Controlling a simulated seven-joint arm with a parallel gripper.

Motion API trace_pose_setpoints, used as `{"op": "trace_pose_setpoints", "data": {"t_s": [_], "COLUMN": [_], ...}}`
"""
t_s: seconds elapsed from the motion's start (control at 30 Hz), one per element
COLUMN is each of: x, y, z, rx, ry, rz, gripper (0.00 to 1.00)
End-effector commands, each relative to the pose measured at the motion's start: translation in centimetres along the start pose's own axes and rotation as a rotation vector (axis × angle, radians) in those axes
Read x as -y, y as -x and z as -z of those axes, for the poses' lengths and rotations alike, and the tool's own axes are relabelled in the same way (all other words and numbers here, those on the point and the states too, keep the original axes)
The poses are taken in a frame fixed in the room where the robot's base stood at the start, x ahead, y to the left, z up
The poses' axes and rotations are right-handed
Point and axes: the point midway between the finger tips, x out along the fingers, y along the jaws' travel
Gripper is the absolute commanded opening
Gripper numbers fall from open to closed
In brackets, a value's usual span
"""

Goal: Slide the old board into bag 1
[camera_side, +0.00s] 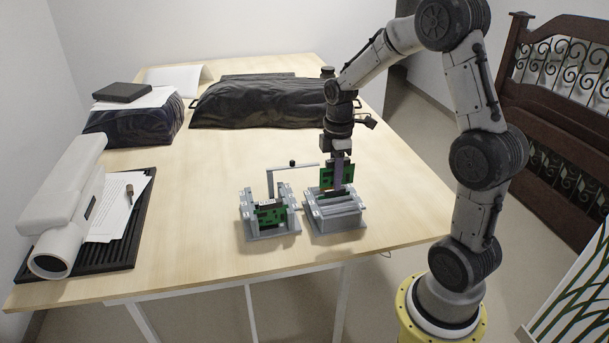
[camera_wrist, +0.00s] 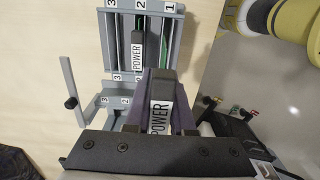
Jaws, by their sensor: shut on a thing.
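My gripper (camera_side: 340,160) is shut on an upright green circuit board (camera_side: 326,177), above the back part of the right grey rack (camera_side: 338,222). In the wrist view my gripper (camera_wrist: 160,97) clasps a dark block with a POWER label (camera_wrist: 159,116). A grey rack (camera_wrist: 98,38) there has slots marked 1, 2 and 3. A second POWER-labelled board (camera_wrist: 137,48) with green edges stands at the slot marked 2. I cannot tell whether the held board touches the rack. No bag marked 1 can be made out.
The left grey rack (camera_side: 250,222) holds a green board (camera_side: 270,214). A thin bracket with a black knob (camera_side: 292,163) stands behind the racks. Dark bags (camera_side: 255,105) lie at the back. A white device (camera_side: 65,205) and papers (camera_side: 112,210) are at the left. The mid-table is clear.

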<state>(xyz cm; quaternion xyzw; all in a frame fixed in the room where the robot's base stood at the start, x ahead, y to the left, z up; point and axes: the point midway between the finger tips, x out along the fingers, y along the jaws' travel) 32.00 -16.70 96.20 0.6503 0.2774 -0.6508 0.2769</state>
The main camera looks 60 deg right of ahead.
Motion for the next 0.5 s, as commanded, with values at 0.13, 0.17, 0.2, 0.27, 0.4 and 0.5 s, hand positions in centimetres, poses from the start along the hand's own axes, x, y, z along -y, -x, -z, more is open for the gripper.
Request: {"op": "trace_pose_setpoints", "data": {"t_s": [0.13, 0.17, 0.2, 0.27, 0.4, 0.5], "x": [0.8, 0.8, 0.8, 0.8, 0.9, 0.8], "y": [-0.2, -0.3, -0.5, -1.0, -2.3, -3.2], "z": [-1.0, -1.1, -1.1, -1.1, -1.1, -1.1], "rx": [0.0, 0.0, 0.0, 0.0, 0.001, 0.001], "ry": [-0.001, -0.001, 0.0, 0.0, 0.0, 0.0], "rz": [0.0, 0.0, 0.001, 0.001, 0.003, 0.002], "gripper": [0.0, 0.0, 0.0, 0.0, 0.0, 0.0]}}
